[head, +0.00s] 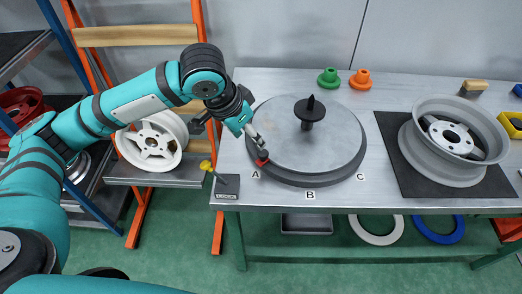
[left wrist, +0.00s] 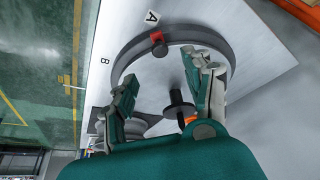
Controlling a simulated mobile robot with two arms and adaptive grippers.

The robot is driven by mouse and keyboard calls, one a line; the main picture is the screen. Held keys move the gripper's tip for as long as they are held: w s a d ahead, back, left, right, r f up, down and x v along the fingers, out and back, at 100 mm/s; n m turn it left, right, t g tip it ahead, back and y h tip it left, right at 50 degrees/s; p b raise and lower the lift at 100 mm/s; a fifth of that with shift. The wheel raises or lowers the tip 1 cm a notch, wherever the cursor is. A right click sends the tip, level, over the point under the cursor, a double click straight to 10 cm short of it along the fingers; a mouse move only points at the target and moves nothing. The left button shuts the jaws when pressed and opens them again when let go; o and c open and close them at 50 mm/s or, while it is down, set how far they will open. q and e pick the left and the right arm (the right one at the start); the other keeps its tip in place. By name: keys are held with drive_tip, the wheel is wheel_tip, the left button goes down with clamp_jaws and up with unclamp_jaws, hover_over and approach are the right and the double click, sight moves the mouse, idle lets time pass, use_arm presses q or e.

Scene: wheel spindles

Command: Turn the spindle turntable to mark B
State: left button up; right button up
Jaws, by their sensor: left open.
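The round grey turntable (head: 335,135) lies on the metal bench, with a black spindle (head: 310,112) upright at its centre. Its red pointer (head: 262,160) is on the front-left rim beside mark A (head: 256,174). Mark B (head: 310,195) is at the front and mark C (head: 361,177) at the front right. My left gripper (head: 257,140) is over the left part of the turntable, close to the pointer. In the left wrist view, its open fingers (left wrist: 162,72) are spread, with the red pointer (left wrist: 157,38) beyond their tips. Contact cannot be told. My right gripper is not in view.
A lock base (head: 227,187) with a yellow-knobbed lever (head: 206,165) stands at the bench's front-left corner. A wheel rim (head: 450,140) rests on a black mat (head: 395,150) at right. Green (head: 328,78) and orange (head: 361,80) pieces stand behind the turntable.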

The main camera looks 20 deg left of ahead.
sight(263, 153)
use_arm(q)
drive_tip(key=x, duration=0.9)
drive_tip(key=shift+w+d+f, duration=0.1)
drive_tip(key=shift+w+f, duration=0.1)
drive_tip(key=shift+f, duration=0.15)
drive_tip(key=shift+c, duration=0.2)
clamp_jaws()
